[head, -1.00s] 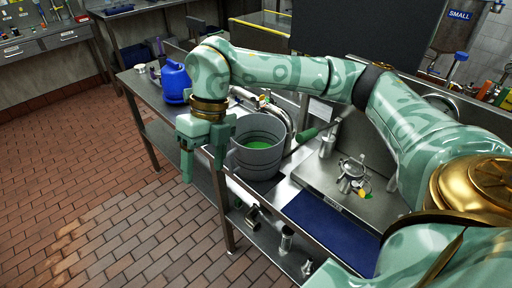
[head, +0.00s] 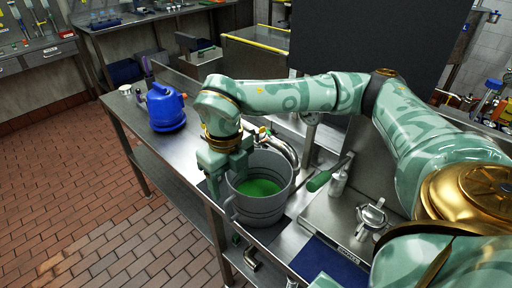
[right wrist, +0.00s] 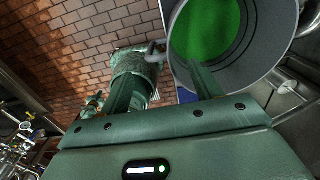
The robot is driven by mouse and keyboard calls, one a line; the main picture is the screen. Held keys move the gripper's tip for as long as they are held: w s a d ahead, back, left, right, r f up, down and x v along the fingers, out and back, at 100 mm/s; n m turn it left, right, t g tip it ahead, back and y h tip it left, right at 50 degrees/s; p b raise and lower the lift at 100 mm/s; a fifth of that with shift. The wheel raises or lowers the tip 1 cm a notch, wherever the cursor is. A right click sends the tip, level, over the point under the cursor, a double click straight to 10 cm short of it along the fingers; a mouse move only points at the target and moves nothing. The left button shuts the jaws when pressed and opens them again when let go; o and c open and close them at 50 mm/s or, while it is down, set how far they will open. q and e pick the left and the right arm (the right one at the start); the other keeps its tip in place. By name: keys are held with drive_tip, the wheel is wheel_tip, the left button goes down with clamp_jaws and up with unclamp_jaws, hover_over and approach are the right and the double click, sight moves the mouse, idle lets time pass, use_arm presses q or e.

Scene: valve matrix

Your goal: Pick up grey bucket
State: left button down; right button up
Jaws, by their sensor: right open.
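The grey bucket (head: 262,206) stands upright on the steel bench, with green inside it. It also shows at the upper right of the right wrist view (right wrist: 258,72), where a lug sticks out from its side. My right gripper (head: 226,180) is open at the bucket's left rim, pointing down. In the right wrist view the right gripper's fingers (right wrist: 165,88) are spread, one overlapping the bucket's mouth and the other outside it. I cannot tell whether they touch the wall.
A blue jug-like container (head: 165,108) stands further left on the bench (head: 196,150). A curved pipe (head: 283,148) runs close behind the bucket. A green-handled tool (head: 320,181) and a dark blue mat (head: 328,263) lie to the right. Brick floor is open at left.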

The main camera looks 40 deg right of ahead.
sight(230, 198)
drive_tip(key=f+b, duration=0.1)
drive_tip(key=f, duration=0.6)
drive_tip(key=shift+a+f, duration=0.15)
drive_tip(key=shift+a, duration=0.05)
clamp_jaws()
